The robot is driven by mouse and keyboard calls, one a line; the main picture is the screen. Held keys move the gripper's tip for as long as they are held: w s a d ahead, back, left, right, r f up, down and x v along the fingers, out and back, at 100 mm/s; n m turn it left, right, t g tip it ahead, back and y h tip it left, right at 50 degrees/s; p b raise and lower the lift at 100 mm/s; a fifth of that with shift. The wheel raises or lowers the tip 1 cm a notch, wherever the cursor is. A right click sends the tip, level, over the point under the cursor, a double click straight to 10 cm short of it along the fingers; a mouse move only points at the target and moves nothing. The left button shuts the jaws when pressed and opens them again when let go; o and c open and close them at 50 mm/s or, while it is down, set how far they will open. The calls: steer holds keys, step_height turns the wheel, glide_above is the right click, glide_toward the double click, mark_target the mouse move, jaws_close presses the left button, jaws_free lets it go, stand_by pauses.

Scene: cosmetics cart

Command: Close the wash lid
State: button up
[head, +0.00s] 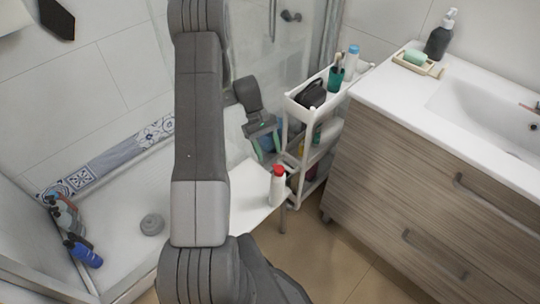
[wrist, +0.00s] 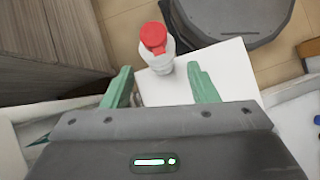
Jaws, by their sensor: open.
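The wash bottle (head: 277,190) is white with a red lid (head: 278,171) and stands upright on a small white table (head: 247,205). In the wrist view the bottle (wrist: 167,62) shows beyond the fingertips, near the middle, with its red lid (wrist: 153,36) on top. My gripper (head: 267,148) has green fingers, is open and empty, and is by the cart, behind the bottle in the head view. In the wrist view my gripper (wrist: 160,78) has its fingers spread, with the bottle apart from them.
A white tiered cart (head: 291,108) with cosmetics stands close to my gripper, beside the wooden sink cabinet (head: 400,165). A shower tray (head: 120,225) with several bottles along its edge lies at the left. The white tabletop around the bottle is mostly clear.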

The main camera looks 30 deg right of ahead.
mark_target(278, 169)
steer(key=shift+v, duration=2.35)
steer(key=shift+s+f, duration=0.1)
steer(key=s+f+t, duration=0.2)
steer(key=s+f, duration=0.2)
steer(key=f, duration=0.1)
steer(key=shift+s+f+y+p, duration=0.2)
steer(key=shift+s+y+p, duration=0.1)
steer(key=shift+s+p, duration=0.15)
steer(key=shift+d, duration=0.15)
steer(key=shift+w+f, duration=0.1)
steer(key=shift+w, duration=0.05)
